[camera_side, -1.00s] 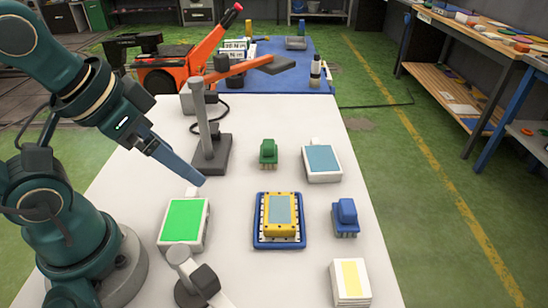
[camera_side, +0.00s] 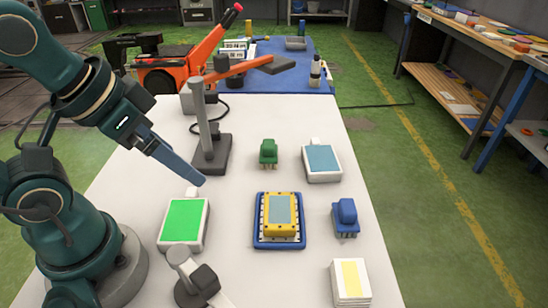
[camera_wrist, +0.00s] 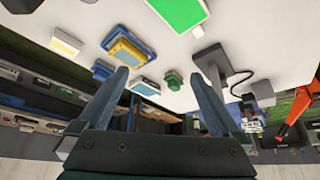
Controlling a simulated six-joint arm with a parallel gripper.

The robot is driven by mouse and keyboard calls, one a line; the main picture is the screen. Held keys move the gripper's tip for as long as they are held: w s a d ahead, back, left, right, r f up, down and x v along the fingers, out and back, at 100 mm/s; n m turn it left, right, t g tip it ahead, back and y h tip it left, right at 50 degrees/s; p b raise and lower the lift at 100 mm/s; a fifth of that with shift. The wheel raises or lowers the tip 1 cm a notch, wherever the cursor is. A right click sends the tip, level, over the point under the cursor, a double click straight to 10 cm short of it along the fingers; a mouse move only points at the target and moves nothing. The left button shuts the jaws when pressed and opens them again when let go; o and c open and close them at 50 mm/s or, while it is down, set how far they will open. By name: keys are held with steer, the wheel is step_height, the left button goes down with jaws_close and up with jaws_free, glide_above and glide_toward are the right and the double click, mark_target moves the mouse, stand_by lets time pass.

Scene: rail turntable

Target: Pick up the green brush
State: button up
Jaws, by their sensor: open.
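The green brush (camera_side: 268,153) stands on the white table, between the grey stand and a white block with a blue-grey top. It also shows in the wrist view (camera_wrist: 172,80), beyond and between my fingers. My gripper (camera_side: 200,182) is above the table, left of the green brush and apart from it. In the wrist view its two fingers (camera_wrist: 160,88) are spread wide with nothing between them.
A blue brush (camera_side: 345,217) stands at the right. A yellow block on a blue tray (camera_side: 259,242), a green-topped block (camera_side: 184,222) and a yellow-striped block (camera_side: 350,283) lie nearer. The dark grey stand (camera_side: 212,153) rises between my gripper and the back. Table is bare between blocks.

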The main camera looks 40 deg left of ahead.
steer(key=shift+c, duration=0.3)
steer(key=shift+c, duration=0.7)
